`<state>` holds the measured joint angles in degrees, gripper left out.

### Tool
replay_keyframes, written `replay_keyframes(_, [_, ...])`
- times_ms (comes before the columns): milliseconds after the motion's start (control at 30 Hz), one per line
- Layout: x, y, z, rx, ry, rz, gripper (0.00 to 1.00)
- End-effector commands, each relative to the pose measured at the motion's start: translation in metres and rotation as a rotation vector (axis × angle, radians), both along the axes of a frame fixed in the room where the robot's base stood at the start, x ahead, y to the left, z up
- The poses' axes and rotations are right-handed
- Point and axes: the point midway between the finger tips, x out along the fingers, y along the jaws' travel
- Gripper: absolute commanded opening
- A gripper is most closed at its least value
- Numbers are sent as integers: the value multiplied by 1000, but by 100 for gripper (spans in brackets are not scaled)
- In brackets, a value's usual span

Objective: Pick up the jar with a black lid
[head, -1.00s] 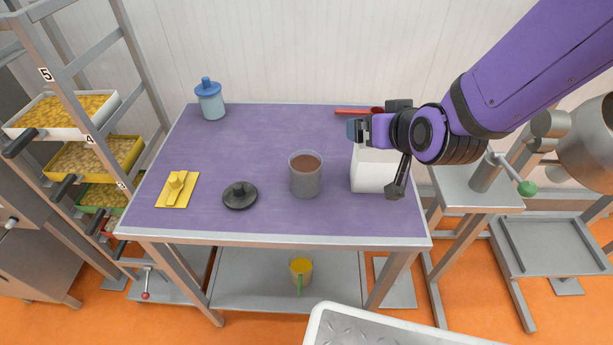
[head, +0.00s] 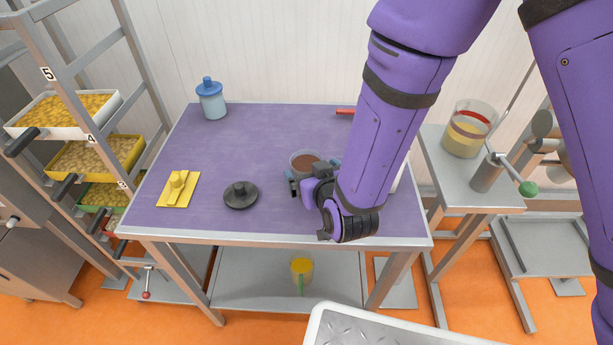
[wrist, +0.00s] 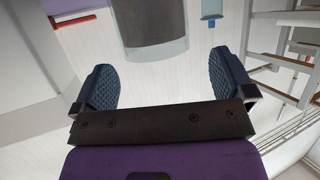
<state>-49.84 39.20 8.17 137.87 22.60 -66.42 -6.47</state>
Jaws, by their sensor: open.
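An open clear jar with brown contents (head: 305,160) stands on the purple table, its lower part hidden by my gripper. A black lid (head: 240,195) lies flat on the table to its left, apart from it; no jar wears a black lid. My gripper (head: 314,175) is open at the near side of the jar. In the wrist view my gripper (wrist: 165,85) has both fingers wide apart and empty. The jar (wrist: 155,28) shows beyond the fingertips, roughly between them. I cannot tell whether either finger touches it.
A jar with a blue lid (head: 211,100) stands at the back left of the purple table (head: 270,140). A red-handled thing (head: 345,112) and a white box (head: 399,181) are mostly behind my arm. Another jar (head: 468,130) stands on the right stand.

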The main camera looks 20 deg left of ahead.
Motion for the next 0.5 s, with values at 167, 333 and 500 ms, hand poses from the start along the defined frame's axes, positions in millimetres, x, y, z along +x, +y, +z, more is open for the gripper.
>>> replay_keyframes(167, [8,5,-4,-1,1,0,100])
replay_keyframes(333, [27,14,-10,0,0,-1,100])
replay_keyframes(500, [44,25,-17,0,0,0,100])
